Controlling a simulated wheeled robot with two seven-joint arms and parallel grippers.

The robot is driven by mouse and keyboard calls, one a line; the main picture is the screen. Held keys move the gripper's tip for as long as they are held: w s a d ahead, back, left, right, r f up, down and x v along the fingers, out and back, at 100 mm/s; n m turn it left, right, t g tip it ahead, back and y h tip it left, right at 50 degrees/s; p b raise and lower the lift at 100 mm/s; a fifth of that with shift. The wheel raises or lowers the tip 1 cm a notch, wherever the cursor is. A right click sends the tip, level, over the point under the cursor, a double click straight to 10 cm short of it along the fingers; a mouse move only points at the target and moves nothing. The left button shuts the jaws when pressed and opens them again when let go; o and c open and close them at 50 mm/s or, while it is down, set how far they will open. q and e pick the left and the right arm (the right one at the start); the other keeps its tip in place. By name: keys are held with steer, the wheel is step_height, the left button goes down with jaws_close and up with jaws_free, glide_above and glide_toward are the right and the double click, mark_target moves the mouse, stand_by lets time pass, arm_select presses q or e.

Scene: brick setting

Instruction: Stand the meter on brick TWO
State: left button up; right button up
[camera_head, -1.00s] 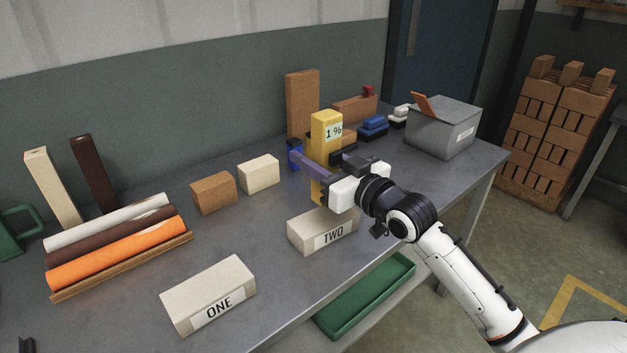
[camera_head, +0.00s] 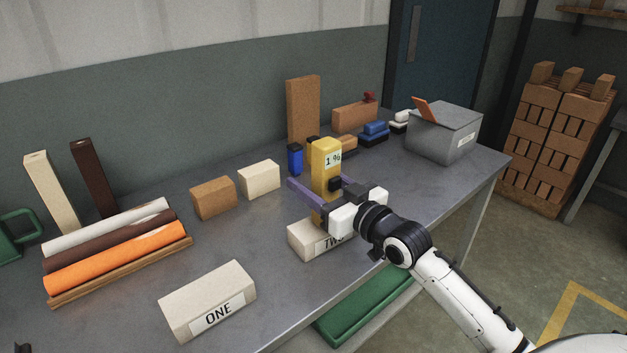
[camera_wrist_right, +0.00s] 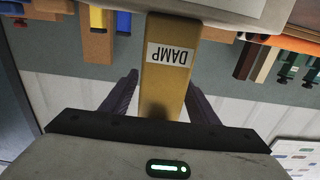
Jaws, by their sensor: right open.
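The yellow meter (camera_head: 325,163) stands upright over brick TWO (camera_head: 307,240), its lower end at the brick's top and partly hidden by my right gripper. Its display reads 1 %. In the right wrist view the meter (camera_wrist_right: 166,85) carries a DAMP label, and its end meets the pale brick (camera_wrist_right: 240,12). My right gripper (camera_head: 318,181) is open, with one finger on each side of the meter; the wrist view shows gaps beside both fingers. The gripper partly covers the TWO label. My left gripper is not in view.
Brick ONE (camera_head: 208,300) lies at the front left of the table. A tan block (camera_head: 213,197) and a cream block (camera_head: 259,179) lie behind. A grey box (camera_head: 443,130) is at right.

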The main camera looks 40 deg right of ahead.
steer(key=shift+s+r, duration=0.1)
steer(key=s, duration=1.1)
steer(key=shift+s+d, duration=0.4)
steer(key=shift+d, duration=0.05)
